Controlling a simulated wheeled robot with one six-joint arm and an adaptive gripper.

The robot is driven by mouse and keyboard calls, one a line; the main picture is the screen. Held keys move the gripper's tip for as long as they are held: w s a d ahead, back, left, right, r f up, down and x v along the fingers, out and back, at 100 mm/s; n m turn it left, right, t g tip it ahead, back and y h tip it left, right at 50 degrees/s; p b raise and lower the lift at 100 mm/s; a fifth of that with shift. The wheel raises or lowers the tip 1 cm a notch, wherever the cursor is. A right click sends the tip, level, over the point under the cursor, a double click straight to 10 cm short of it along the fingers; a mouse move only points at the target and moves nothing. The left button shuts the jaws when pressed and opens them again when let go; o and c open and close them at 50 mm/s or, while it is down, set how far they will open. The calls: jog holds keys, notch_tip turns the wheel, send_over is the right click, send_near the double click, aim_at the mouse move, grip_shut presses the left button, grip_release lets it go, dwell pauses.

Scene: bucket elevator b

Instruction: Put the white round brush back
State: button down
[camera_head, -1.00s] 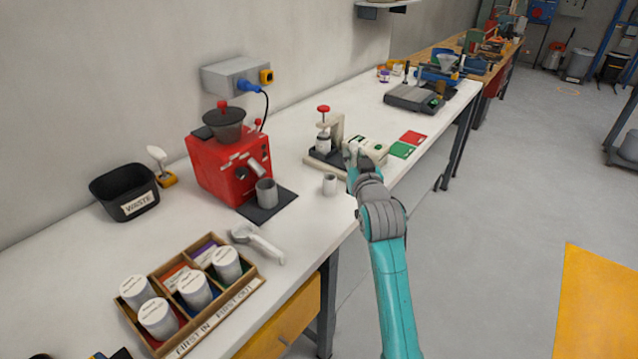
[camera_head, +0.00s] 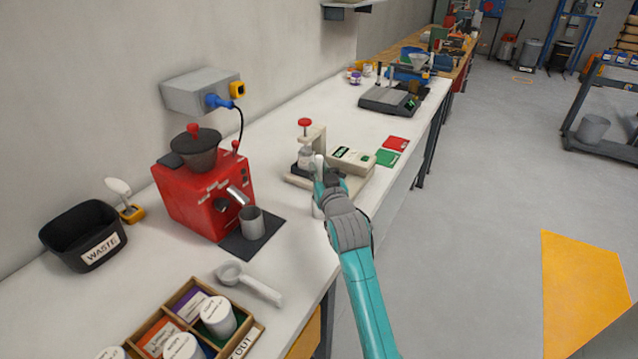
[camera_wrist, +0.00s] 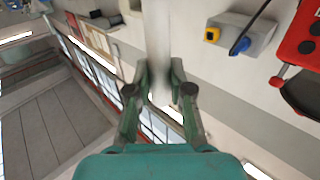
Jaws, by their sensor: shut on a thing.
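My gripper (camera_head: 322,176) is shut on a white, rod-like piece, which I take to be the white round brush (camera_head: 319,163). In the wrist view the white brush (camera_wrist: 158,45) stands between the two fingers (camera_wrist: 158,92) and runs up out of the picture. Its bristles cannot be made out. In the head view the gripper is over the front of the bench, in front of the small press (camera_head: 305,155). A white, rounded tool (camera_head: 118,187) stands in an orange holder (camera_head: 131,213) beside the black waste bin (camera_head: 85,250).
The red grinder (camera_head: 195,195) with a grey cup (camera_head: 252,224) stands left of my arm. A white scoop-like tool (camera_head: 255,285) and a wooden tray (camera_head: 250,335) with jars lie nearer. A beige box (camera_head: 352,160), green and red cards and a scale (camera_head: 388,100) are beyond.

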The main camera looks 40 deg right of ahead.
jog(key=shift+f, duration=1.85)
jog(key=shift+f, duration=0.1)
jog(key=c, duration=1.1)
grip_release()
jog(key=shift+o, duration=0.2)
jog(key=v, duration=1.2)
jog(key=shift+s+a, duration=0.1)
